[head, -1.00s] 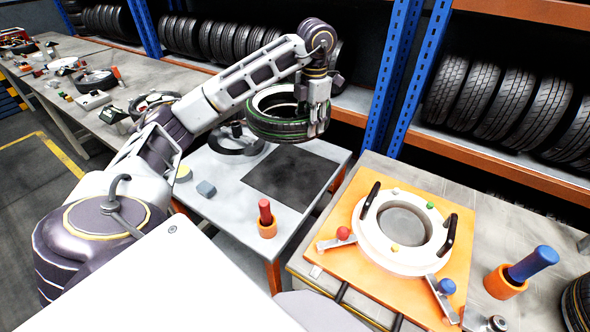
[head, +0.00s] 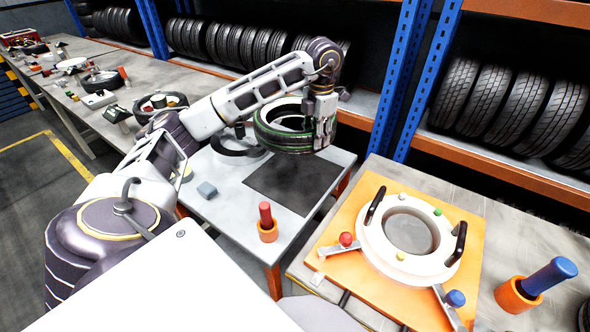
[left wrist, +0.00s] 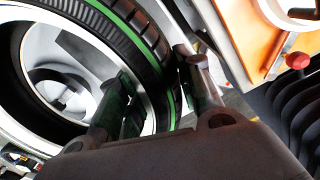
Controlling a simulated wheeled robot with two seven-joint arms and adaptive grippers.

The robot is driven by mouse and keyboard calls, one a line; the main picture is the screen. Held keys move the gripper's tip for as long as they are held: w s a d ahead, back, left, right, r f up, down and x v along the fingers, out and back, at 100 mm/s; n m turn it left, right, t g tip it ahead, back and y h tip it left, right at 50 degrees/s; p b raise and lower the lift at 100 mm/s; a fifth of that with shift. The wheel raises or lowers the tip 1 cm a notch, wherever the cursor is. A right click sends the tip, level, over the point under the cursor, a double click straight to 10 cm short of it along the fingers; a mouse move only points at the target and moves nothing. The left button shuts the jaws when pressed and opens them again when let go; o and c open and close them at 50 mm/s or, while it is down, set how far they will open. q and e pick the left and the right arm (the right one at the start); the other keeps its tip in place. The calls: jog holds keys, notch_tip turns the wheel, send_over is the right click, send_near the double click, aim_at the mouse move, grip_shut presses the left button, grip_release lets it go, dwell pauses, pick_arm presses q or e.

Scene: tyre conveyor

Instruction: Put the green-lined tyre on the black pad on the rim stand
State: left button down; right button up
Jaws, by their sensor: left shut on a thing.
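The green-lined tyre (head: 275,136) hangs above the back part of the black pad (head: 290,183). My left gripper (head: 323,128) is shut on its right side, with one finger inside the hole and one outside the tread. In the left wrist view the tyre (left wrist: 105,35) fills the upper left, and the gripper (left wrist: 160,100) has the tyre wall between its fingers. The tyre looks roughly level, and its underside is hidden. The black pad lies flat on the grey table, with nothing on it. My right gripper is not in view.
An orange board (head: 345,265) with a white ring (head: 372,240), black handles and clamps stands at the right. A black ring holder (head: 236,146) stands behind. Blue posts (head: 412,90) rise behind the tables.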

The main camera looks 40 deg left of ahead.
pick_arm(q)
notch_tip(320, 180, down, 9)
jog(key=b, duration=0.3)
jog(key=shift+b, duration=0.3)
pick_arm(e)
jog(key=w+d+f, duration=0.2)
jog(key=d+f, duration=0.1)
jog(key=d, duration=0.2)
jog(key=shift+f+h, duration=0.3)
pick_arm(q)
jog(key=shift+f, duration=0.2)
